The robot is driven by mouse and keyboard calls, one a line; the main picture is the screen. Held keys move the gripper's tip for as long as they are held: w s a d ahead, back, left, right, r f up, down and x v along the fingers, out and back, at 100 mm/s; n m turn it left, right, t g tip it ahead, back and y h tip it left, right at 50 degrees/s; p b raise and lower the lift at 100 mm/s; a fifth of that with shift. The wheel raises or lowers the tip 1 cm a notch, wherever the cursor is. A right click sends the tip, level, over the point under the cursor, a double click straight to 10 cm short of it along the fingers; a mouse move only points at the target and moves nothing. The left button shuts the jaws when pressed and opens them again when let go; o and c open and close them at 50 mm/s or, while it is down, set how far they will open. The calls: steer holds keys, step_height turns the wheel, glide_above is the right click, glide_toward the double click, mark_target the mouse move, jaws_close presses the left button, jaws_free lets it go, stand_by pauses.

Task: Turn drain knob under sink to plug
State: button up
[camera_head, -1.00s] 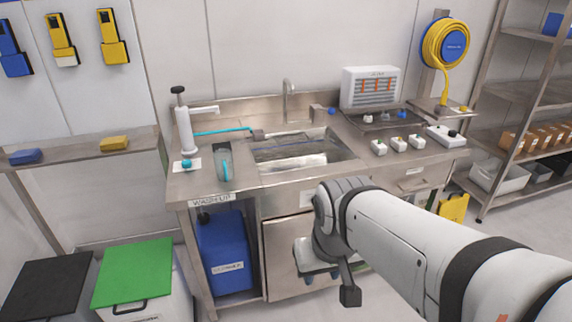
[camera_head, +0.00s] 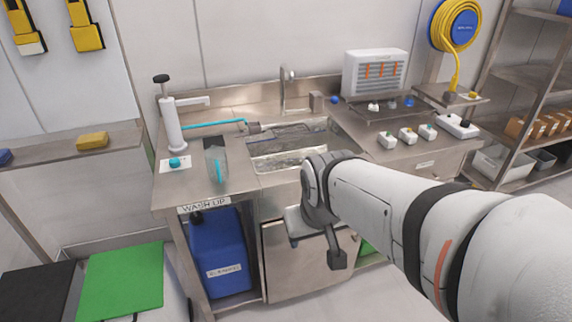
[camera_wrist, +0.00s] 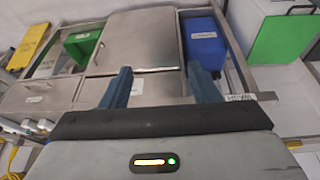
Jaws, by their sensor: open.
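The steel sink (camera_head: 285,163) is set in the counter, with a tap (camera_head: 284,88) behind it. Below it is a closed steel cabinet door (camera_head: 295,262), which also shows in the wrist view (camera_wrist: 140,38). I cannot make out a drain knob in either current view; my arm covers part of the sink front. My gripper (camera_wrist: 158,68) is open, its two blue fingers apart with nothing between them, pointing toward the cabinet front.
A blue jerrycan (camera_head: 222,255) stands in the open bay left of the door. A green-lidded bin (camera_head: 122,278) is on the floor at left. A pump bottle (camera_head: 172,125) and glass (camera_head: 215,163) stand on the counter. The floor before the cabinet is partly clear.

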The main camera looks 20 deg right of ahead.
steer(key=w+d+f+n+t+b, duration=0.1)
steer(key=w+d+f+t+b, duration=0.45)
steer(key=w+f+b, duration=0.3)
steer(key=w+d+f+n+t+y+b, duration=0.1)
steer(key=w+d+f+t+b, duration=0.4)
steer(key=w+f+b, duration=0.4)
steer(key=w+d+f+n+t+b, duration=0.1)
steer(key=w+d+f+t+b, duration=0.3)
steer(key=w+d+f+b, duration=0.45)
steer(key=w+a+f+b, duration=0.1)
steer(key=w+a+b, duration=0.1)
steer(key=w, duration=0.4)
steer(key=shift+f, duration=0.15)
steer(key=shift+c, duration=0.5)
